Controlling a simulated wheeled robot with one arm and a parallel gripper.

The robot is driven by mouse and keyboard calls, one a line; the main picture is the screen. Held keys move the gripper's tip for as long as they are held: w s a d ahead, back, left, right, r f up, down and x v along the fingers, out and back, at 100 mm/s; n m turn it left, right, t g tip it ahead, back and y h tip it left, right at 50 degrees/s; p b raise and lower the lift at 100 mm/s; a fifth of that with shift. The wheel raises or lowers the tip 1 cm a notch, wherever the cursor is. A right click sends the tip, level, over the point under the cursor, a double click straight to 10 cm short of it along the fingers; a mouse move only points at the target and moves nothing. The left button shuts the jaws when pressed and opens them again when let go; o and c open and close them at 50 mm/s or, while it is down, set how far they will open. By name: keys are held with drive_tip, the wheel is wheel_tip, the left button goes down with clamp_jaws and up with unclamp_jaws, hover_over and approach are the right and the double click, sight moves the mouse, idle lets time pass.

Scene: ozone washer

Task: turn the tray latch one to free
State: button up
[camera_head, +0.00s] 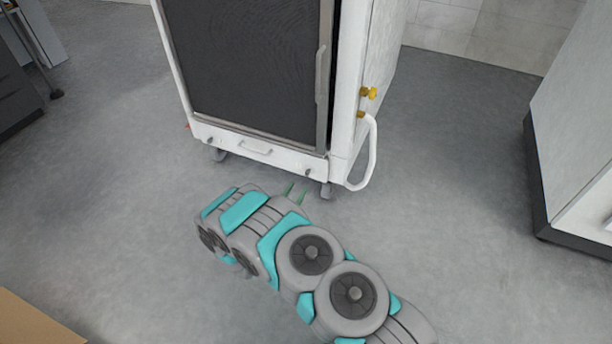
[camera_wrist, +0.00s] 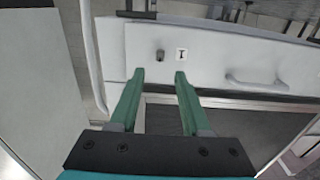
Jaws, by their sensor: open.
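The white washer cabinet (camera_head: 262,155) has a low front tray panel (camera_head: 230,139) with a handle (camera_head: 255,150) and a small dark latch (camera_head: 306,168) near its right end. In the wrist view this latch (camera_wrist: 160,56) is a small grey knob beside a label marked "I" (camera_wrist: 181,55), so it appears to be latch one. My gripper (camera_head: 296,189) is in front of the panel, with green fingers. In the wrist view my gripper (camera_wrist: 159,76) is open and empty, and the latch lies just beyond the gap between its fingertips, apart from them.
A second latch (camera_head: 209,141) is at the panel's left end. A white pipe handle (camera_head: 370,160) and yellow valves (camera_head: 369,93) stick out on the cabinet's right side. A caster (camera_head: 326,190) is under the corner. A white cabinet (camera_head: 580,150) stands far right; the floor between is clear.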

sight(306, 174)
drive_tip(key=shift+b+x, duration=0.35)
drive_tip(key=shift+x, duration=3.5)
drive_tip(key=shift+c, duration=0.4)
clamp_jaws()
